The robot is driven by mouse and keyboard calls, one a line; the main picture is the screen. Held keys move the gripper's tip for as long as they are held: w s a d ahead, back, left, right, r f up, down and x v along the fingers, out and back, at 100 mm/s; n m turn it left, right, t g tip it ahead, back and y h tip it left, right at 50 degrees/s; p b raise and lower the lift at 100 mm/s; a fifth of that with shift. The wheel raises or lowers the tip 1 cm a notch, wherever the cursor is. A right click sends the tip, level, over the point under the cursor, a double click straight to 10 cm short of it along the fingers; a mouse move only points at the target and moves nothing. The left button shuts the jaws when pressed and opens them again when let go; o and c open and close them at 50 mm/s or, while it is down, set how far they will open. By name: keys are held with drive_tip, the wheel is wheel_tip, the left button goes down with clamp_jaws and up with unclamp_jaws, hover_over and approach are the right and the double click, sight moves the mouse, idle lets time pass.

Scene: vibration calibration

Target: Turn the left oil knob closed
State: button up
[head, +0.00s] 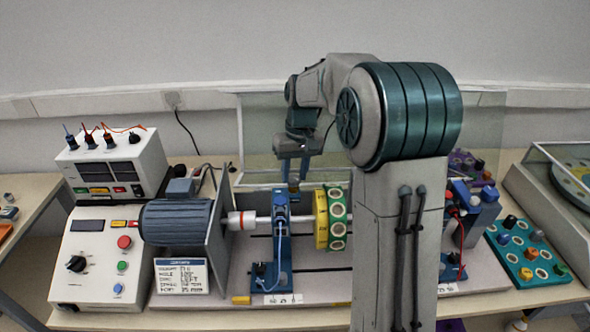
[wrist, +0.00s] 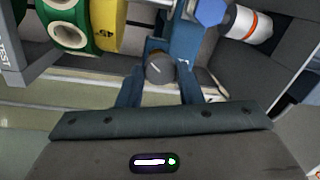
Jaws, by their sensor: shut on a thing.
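The left oil knob (wrist: 160,68) is a small dark grey round knob with a white pointer line, seen between my fingertips in the wrist view. My gripper (wrist: 158,76) is shut on it, one blue finger on each side. In the head view my gripper (head: 293,186) reaches down from behind, at the top of the left blue bearing stand (head: 281,245). The knob is too small and covered to make out there. The blue stand also shows in the wrist view (wrist: 184,42), next to the knob.
A yellow disc (head: 321,218) and a green disc with holes (head: 337,222) sit on the shaft, close right of the stand. A motor (head: 176,221) stands to the left, beside a control box (head: 98,258). My arm hides part of the rig on the right.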

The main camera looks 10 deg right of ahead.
drive_tip(key=n, duration=0.3)
drive_tip(key=shift+w+r+n+p, duration=0.1)
drive_tip(key=shift+n+p, duration=0.2)
drive_tip(key=shift+n+g+p, duration=0.3)
drive_tip(key=shift+n, duration=1.6)
drive_tip(key=o, duration=1)
drive_tip(key=shift+c, duration=0.2)
wheel_tip(320, 180, up, 14)
drive_tip(key=w, duration=0.1)
drive_tip(key=shift+d+f, duration=0.2)
drive_tip(key=shift+d, duration=0.25)
